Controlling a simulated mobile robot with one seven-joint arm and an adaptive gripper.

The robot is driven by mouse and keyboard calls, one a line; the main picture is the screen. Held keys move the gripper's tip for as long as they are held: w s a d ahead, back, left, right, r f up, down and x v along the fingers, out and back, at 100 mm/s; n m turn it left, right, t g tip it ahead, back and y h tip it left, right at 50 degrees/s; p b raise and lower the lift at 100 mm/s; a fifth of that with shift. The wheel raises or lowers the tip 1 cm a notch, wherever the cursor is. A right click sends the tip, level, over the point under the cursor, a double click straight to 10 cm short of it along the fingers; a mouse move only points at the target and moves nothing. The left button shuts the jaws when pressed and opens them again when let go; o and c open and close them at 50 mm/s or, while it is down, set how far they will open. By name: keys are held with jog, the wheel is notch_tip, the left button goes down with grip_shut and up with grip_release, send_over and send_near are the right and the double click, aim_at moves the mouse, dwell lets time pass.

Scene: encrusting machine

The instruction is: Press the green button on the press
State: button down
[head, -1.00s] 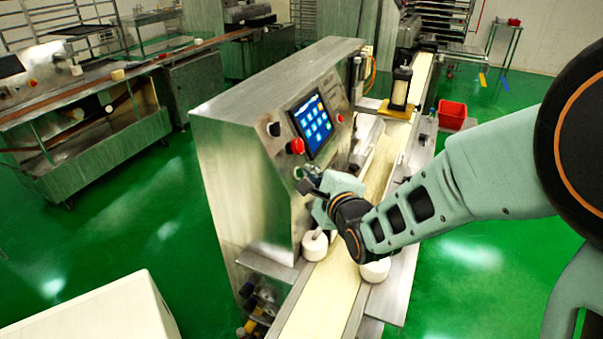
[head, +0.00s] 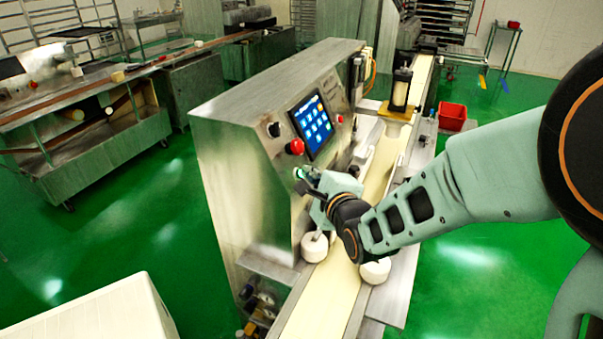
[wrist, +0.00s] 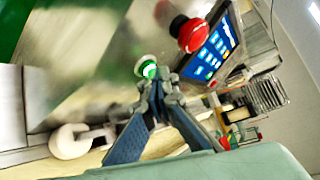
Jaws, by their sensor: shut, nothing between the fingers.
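The green button (head: 299,173) is on the slanted steel front of the press (head: 235,150), below the red knob. It shows bright green in the head view and as a lit green disc with a pale ring in the wrist view (wrist: 147,69). My gripper (head: 305,186) is shut and empty, its fingertips right at the lower edge of the button. In the wrist view the closed fingertips (wrist: 156,92) point at the button and overlap its lower edge. I cannot tell whether they touch it.
A red mushroom knob (head: 295,146) and a blue touchscreen (head: 312,126) are just above the button. A second red knob (head: 340,118) is farther along the panel. The cream conveyor belt (head: 322,292) runs beneath my arm, with white rollers (head: 315,248) beside it.

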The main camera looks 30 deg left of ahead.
jog(key=shift+d+r, duration=0.3)
jog(key=shift+d, duration=0.25)
jog(key=d+p, duration=0.1)
jog(key=d+r, duration=0.1)
jog(key=d, duration=0.1)
jog(key=d+r+p, duration=0.1)
jog(key=shift+w+d+r+p, duration=0.15)
jog(key=shift+w+d+p, duration=0.1)
jog(key=shift+p, duration=0.1)
dwell(0.7)
